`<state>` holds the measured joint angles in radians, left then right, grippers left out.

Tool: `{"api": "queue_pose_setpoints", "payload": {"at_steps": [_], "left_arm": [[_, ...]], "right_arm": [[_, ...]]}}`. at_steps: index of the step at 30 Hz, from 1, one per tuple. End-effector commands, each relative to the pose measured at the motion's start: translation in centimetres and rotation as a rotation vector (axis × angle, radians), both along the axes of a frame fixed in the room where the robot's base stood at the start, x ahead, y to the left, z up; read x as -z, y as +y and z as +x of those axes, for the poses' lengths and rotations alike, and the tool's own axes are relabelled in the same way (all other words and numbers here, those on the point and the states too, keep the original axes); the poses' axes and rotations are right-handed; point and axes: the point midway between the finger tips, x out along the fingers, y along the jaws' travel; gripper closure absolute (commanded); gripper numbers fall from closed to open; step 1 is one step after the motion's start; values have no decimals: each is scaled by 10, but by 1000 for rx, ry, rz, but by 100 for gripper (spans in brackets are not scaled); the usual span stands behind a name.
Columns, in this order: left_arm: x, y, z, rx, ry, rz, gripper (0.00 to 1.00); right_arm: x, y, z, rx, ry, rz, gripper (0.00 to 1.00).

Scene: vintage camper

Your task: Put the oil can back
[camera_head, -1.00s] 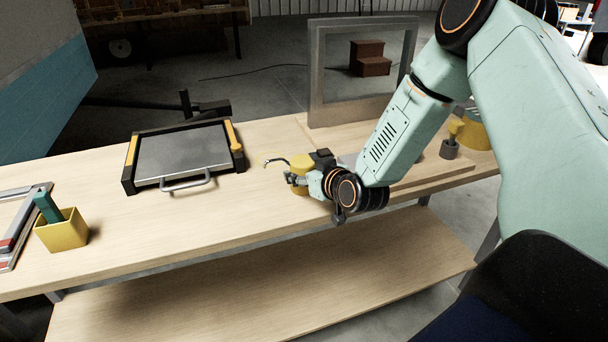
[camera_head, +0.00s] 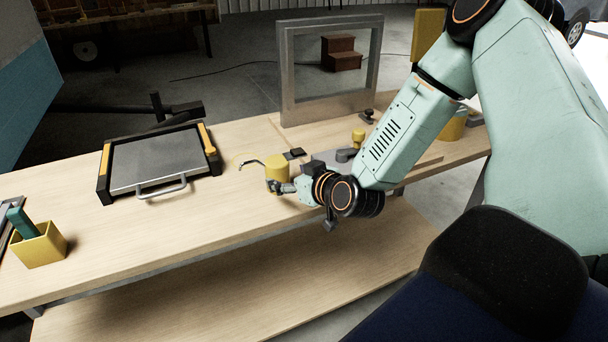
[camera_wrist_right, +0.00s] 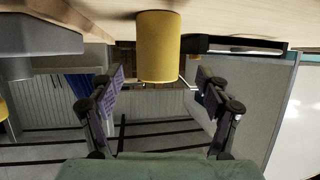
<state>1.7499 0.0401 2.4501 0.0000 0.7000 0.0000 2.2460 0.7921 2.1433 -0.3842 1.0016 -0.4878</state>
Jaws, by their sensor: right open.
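The oil can is a yellow cylinder (camera_head: 276,166) with a thin curved spout pointing left. It stands upright on the wooden bench (camera_head: 215,212), right of the flat metal-topped case. My right gripper (camera_head: 288,187) is low at the can's near right side, with its fingers partly hidden by the wrist. In the right wrist view, which is upside down, the can (camera_wrist_right: 158,47) lies ahead between the two spread fingers (camera_wrist_right: 160,75), with gaps on both sides. The gripper is open and holds nothing. My left gripper is out of view.
The black case (camera_head: 155,162) with yellow corners and a handle is at left. A yellow box (camera_head: 40,246) with a teal item sits farther left. A grey frame (camera_head: 287,80) stands behind. A small black block (camera_head: 294,153) lies behind the can. The bench's front middle is clear.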

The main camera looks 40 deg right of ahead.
Motion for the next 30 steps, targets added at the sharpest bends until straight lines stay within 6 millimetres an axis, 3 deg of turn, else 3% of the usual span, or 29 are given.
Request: {"api": "queue_pose_setpoints", "payload": {"at_steps": [15,30], "left_arm": [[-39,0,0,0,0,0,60],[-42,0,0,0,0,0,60]], "right_arm": [[-25,2,-54,2,0,2,23],[-26,3,-61,0,-1,-1,23]]}}
